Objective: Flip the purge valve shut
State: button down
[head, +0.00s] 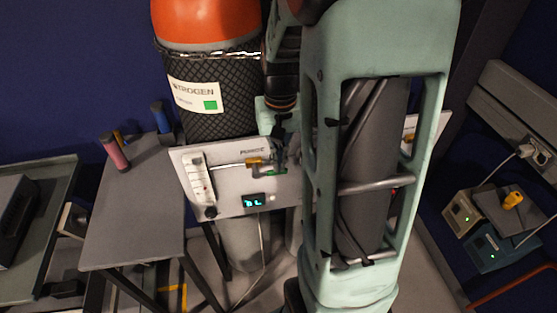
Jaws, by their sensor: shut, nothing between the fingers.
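A light grey panel (228,191) with a small printed label, likely PURGE, stands in front of a nitrogen cylinder. A brass valve (254,162) sits on a thin horizontal pipe on the panel. A small green piece (278,172), perhaps the valve's lever, shows just right of the brass body. My gripper (279,158) is dark and small in view, shut and empty, right beside the brass valve. I cannot tell whether it touches the lever. My arm hides the panel's right part, and the lever's exact angle is unclear.
The nitrogen cylinder (210,110) with an orange top stands behind the panel. The panel also carries a white flow gauge (200,178) and a lit display (255,200). A grey table (130,215) with coloured cylinders is at left. Small devices (465,215) sit at right.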

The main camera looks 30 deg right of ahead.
aim_at(284, 173)
jog(key=shift+s+d+f+y+b, duration=0.1)
jog(key=shift+d+f+y+b, duration=0.15)
jog(key=shift+f+y+b, duration=0.35)
jog(key=shift+d+f+t+y+b, duration=0.25)
jog(key=shift+f+t+y+b, duration=0.15)
jog(key=shift+y, duration=0.3)
notch_tip(284, 173, down, 2)
jog(key=shift+s+d+f+b, duration=0.1)
jog(key=shift+f+b, duration=0.15)
jog(key=shift+b, duration=0.95)
jog(key=shift+b+x, duration=0.9)
jog(key=shift+x, duration=0.3)
jog(key=shift+f, duration=0.15)
